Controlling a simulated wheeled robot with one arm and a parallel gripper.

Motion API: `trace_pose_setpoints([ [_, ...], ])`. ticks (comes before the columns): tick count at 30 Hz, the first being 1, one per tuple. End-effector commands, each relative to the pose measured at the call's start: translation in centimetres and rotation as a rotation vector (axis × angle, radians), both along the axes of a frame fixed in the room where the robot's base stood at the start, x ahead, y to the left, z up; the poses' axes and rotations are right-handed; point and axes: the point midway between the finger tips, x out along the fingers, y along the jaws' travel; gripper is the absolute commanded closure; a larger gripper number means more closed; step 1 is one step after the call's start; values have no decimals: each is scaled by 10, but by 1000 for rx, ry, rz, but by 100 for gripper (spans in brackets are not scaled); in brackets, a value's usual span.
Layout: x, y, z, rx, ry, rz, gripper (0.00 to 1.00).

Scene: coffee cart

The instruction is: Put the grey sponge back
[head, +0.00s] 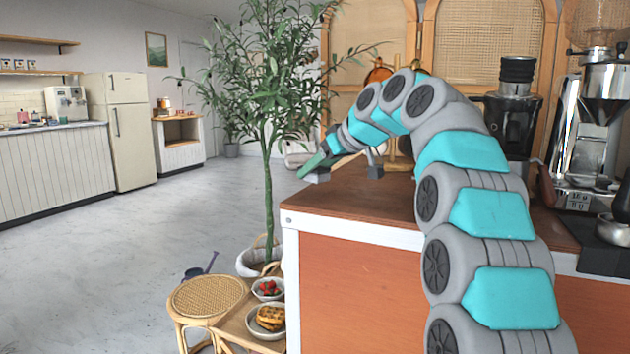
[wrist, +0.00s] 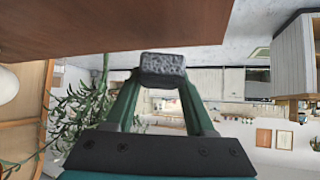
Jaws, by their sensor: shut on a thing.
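The grey sponge (wrist: 163,70) is a small, rough, dark grey block. It sits between the two green fingertips of my gripper (wrist: 162,84) in the wrist view, and the fingers are shut on it. In the head view my gripper (head: 313,168) reaches out to the left at the far left end of the brown counter top (head: 350,200). The sponge shows there as a small grey block (head: 318,176) under the green fingers. The sponge looks held in the air; I cannot tell its exact height against the counter.
A leafy potted plant (head: 268,180) stands close to the left of my gripper. A coffee grinder (head: 605,95) and a dark machine (head: 512,120) stand on the right. Below left are a rattan stool (head: 207,296) and bowls of strawberries (head: 268,289) and waffles (head: 267,321).

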Motion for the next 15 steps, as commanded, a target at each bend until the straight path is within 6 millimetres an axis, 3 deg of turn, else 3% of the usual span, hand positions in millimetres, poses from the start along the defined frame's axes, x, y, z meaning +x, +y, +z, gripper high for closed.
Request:
trace_pose_setpoints([
  [8,6,2,-1,1,-2,1,100],
  [15,5,2,-18,0,3,1,100],
])
